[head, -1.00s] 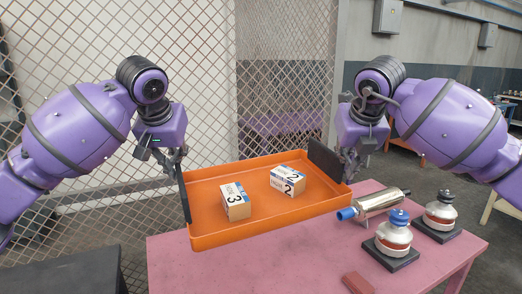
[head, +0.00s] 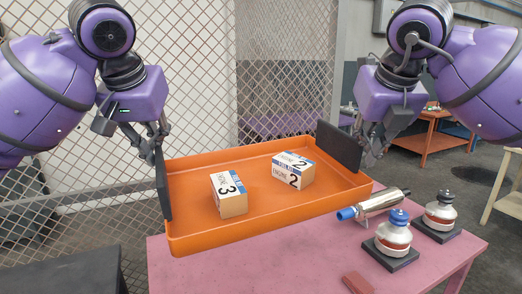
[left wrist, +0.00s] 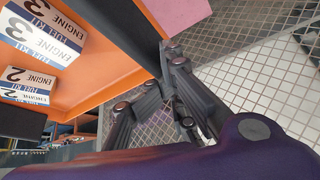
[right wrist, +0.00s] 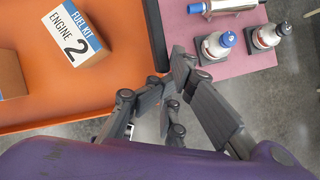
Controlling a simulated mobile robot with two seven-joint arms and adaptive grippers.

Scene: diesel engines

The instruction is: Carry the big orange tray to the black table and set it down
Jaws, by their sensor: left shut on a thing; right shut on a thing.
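The big orange tray (head: 265,223) hangs in the air between my two grippers, above the pink table. Two fuel kit boxes lie in it, one marked 3 (head: 229,194) and one marked 2 (head: 293,171). My left gripper (head: 159,153) is shut on the tray's black left handle plate (head: 163,184). My right gripper (head: 366,150) is shut on the black right handle plate (head: 338,146). Both grips also show in the left wrist view (left wrist: 172,75) and the right wrist view (right wrist: 168,85). A black table (head: 65,264) shows in part at the lower left.
The pink table (head: 270,270) carries a silver cylinder with a blue end (head: 376,205), two white parts on black bases (head: 393,237) (head: 440,214) and a small red block (head: 358,283). A wire mesh fence (head: 240,70) stands behind.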

